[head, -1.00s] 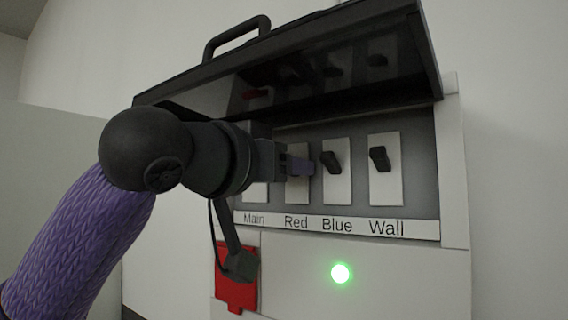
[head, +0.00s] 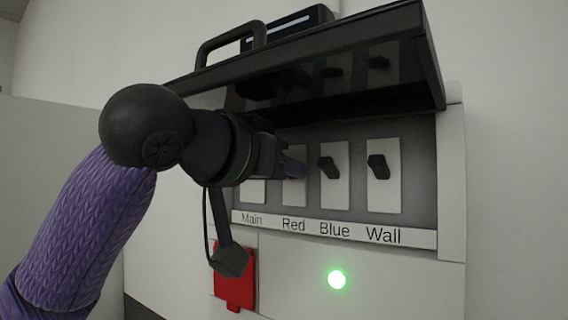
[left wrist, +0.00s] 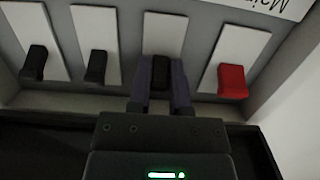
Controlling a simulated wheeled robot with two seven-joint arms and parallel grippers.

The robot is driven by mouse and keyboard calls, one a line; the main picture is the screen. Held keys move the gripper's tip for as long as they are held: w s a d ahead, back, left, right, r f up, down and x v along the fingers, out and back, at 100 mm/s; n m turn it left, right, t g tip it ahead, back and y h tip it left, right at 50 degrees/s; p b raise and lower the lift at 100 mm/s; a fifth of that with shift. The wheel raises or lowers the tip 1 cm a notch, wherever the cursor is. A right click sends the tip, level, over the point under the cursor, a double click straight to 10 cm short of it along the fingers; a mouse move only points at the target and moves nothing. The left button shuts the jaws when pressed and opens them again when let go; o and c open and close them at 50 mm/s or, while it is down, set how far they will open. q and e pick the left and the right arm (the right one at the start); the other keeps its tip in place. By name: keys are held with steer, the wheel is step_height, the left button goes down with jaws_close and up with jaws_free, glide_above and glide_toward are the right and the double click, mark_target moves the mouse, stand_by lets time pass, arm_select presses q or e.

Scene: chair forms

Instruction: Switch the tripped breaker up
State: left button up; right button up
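The breaker box (head: 452,180) is on the wall, with a row of white plates labelled Main, Red, Blue and Wall. The Blue switch (head: 328,166) and Wall switch (head: 377,166) are black and free. My left gripper (head: 293,168) reaches in under the lid to the Red plate. In the left wrist view, where the row appears upside down, its purple fingers lie close on both sides of the black Red switch (left wrist: 161,72), with no clear gap. The red-coloured Main switch (left wrist: 232,81) is beside it; my wrist hides it in the head view. My right gripper is not in view.
The dark lid (head: 400,95) is raised and overhangs the switches closely above my left gripper. A green light (head: 336,280) glows below the labels. A red flap (head: 235,290) is at lower left. The wall to the right is clear.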

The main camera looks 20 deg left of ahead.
arm_select(q)
steer(key=o, duration=0.4)
steer(key=shift+s+r, duration=0.1)
steer(key=shift+o, duration=0.2)
